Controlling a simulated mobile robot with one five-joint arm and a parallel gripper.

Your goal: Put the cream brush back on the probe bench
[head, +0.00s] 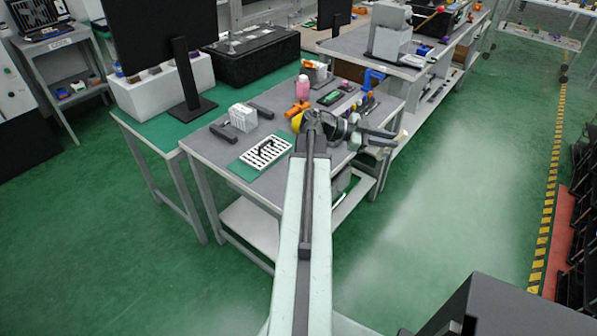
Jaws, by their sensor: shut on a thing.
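My gripper (386,138) is at the end of my arm, over the right edge of a grey-topped bench (228,152) in the head view. It is shut on a small cream-coloured piece (403,134) at its fingertips, which looks like the cream brush. Most of the brush is hidden or too small to make out. The grey-topped bench is likely the probe bench, but no label shows. My arm covers part of its front and middle.
The bench holds a white slotted block on a green board (264,152), a white rack (242,117), a pink bottle (303,86), an orange part (298,108) and a blue part (373,78). A monitor (160,40) stands behind left. Green floor is open at right.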

